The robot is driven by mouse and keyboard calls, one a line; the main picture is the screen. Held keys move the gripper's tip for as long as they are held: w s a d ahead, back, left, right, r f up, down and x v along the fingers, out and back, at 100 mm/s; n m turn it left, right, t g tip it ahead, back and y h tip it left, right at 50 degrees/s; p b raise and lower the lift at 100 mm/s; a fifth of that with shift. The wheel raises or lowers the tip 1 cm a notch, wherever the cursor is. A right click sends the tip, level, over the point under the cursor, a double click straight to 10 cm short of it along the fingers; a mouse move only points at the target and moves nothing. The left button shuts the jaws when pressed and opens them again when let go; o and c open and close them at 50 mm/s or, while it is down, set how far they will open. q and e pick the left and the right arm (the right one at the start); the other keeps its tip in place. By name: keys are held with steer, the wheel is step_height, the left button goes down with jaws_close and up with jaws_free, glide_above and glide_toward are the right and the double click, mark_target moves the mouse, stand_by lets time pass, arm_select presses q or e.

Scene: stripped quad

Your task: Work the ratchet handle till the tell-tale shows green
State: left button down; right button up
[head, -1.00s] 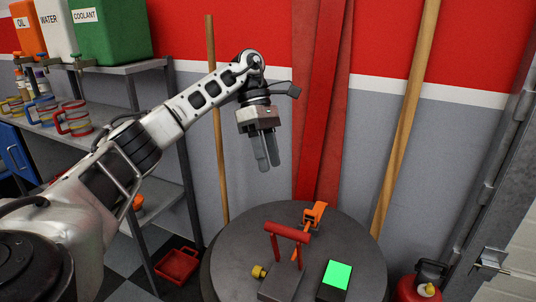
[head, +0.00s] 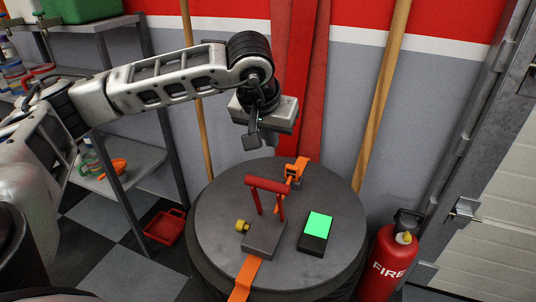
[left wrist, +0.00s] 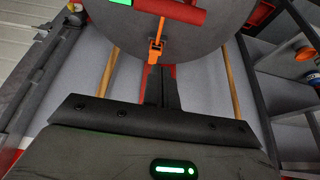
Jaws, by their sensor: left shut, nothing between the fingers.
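The ratchet handle (head: 268,185) is a red bar on two red side arms, standing up from a grey ratchet body (head: 265,238) on the round dark drum top. The handle also shows at the top of the left wrist view (left wrist: 170,10). An orange strap (head: 245,277) runs from the body over the front edge, with an orange hook (head: 296,170) at the far side. The tell-tale (head: 318,225) is lit green on a black block right of the ratchet. My left gripper (head: 252,141) is shut and empty, above the drum's back edge, apart from the handle. My right gripper is out of view.
A yellow knob (head: 242,226) sticks out at the ratchet's left. A red fire extinguisher (head: 388,262) stands right of the drum. A red tray (head: 166,227) lies on the floor at left, near the metal shelf (head: 135,160). Wooden poles (head: 380,100) lean on the wall.

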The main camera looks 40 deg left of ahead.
arm_select(q)
steer(key=d+x, duration=0.1)
steer(key=x, duration=0.9)
steer(key=s+p, duration=0.1)
steer(key=s, duration=0.3)
steer(key=shift+s+r, duration=0.1)
arm_select(e)
steer(key=shift+s+d+f, duration=0.1)
steer(key=shift+s, duration=0.15)
steer(key=shift+w, duration=0.1)
